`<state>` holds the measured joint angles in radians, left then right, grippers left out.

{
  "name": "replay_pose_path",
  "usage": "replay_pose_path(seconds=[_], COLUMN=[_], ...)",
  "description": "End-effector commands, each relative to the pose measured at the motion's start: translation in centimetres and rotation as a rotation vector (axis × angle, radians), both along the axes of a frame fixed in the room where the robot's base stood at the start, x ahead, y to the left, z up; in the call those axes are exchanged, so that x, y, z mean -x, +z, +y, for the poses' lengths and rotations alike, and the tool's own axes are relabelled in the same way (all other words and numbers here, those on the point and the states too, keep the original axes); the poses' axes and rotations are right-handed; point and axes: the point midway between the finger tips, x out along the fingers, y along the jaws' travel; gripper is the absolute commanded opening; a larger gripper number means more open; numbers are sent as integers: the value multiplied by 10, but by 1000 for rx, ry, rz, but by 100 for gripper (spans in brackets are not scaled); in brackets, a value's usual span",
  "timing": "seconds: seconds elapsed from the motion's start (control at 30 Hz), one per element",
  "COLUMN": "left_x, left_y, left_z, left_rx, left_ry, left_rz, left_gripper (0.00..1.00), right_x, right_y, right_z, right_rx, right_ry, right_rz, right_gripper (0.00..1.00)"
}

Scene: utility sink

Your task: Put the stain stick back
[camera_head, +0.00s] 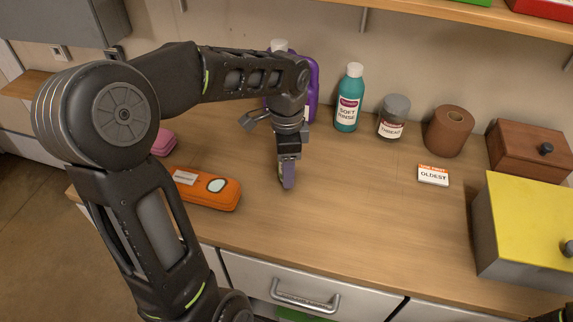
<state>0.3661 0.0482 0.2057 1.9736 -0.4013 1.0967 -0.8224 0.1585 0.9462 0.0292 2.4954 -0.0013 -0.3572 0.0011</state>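My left gripper (288,156) points down over the middle of the counter. It appears shut on a small lavender stick-shaped thing (289,176), which I take to be the stain stick; no label is readable on it. Its lower end is close to the wood, and I cannot tell whether it touches. An orange case (205,188) with a white label and a pale oval window lies to the left of the gripper. My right gripper is not in view; only a dark bit of my own body shows at the bottom right corner.
A purple bottle (312,88) stands behind my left arm. A teal bottle (347,105), a thread jar (393,118), a brown roll (448,131) and a wooden box (529,151) line the back. An "OLDEST" card (433,175) and yellow-topped box (528,222) are right. The front middle is clear.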

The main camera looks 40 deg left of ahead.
Motion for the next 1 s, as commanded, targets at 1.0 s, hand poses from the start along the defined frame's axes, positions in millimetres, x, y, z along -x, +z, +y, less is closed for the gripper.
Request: replay_pose_path(seconds=[1.0], left_x=[0], left_y=[124], left_z=[0], left_rx=[0], left_ry=[0], left_rz=[0], left_gripper=[56], right_x=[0], right_y=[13], right_z=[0], right_rx=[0], right_ry=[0], right_rz=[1], right_gripper=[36])
